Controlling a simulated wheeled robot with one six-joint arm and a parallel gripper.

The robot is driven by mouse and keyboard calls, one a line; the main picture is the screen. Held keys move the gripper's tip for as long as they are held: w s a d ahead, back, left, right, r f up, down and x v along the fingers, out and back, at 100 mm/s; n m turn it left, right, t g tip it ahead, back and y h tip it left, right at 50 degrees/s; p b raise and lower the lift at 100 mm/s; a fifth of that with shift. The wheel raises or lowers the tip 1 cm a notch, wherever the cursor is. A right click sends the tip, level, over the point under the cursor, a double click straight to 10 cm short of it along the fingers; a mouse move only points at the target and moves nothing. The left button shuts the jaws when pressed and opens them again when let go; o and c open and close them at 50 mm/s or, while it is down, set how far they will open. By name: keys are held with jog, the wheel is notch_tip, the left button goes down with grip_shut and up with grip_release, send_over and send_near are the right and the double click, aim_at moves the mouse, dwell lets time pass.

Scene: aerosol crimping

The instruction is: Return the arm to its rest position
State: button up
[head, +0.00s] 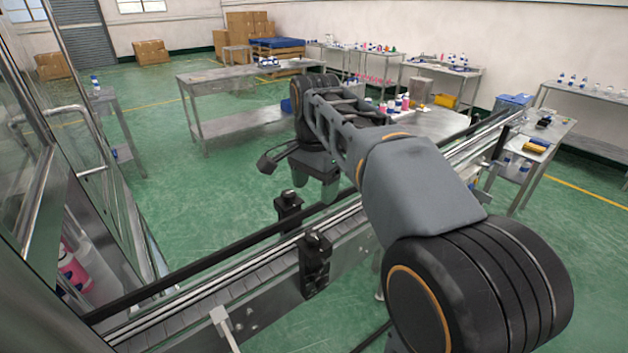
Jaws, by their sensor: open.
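My arm reaches from the lower right out over the conveyor, with its elbow bent near the picture's middle. My gripper (316,188) hangs at the far end of the arm, pointing down, small and dark. Its jaws are open and I see nothing held between them. It is just beyond the conveyor (190,297) in the picture, close to a black block on the far rail; I cannot tell the gap. My own arm hides part of the conveyor and the tables behind it.
Two black blocks, one on the far rail (288,208) and one on the near rail (315,265), stand up from the conveyor. A glass-and-metal machine (40,190) fills the left. Steel tables (235,75) with bottles stand behind. Green floor (215,210) is clear beyond the conveyor.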

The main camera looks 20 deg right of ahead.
jog(key=shift+r, duration=0.4)
notch_tip(320, 180, down, 6)
jog(key=n, duration=0.3)
jog(key=n+t, duration=0.1)
jog(key=n, duration=0.2)
jog(key=shift+w+n+t, duration=0.15)
jog(key=shift+n+t, duration=0.15)
jog(key=s+f+n+t, duration=0.2)
jog(key=s+f+n, duration=0.3)
jog(key=s+f, duration=0.3)
jog(key=s, duration=0.4)
jog(key=shift+a+f+n, duration=0.2)
jog(key=shift+f+n, duration=0.15)
jog(key=shift+n, duration=0.05)
dwell(0.6)
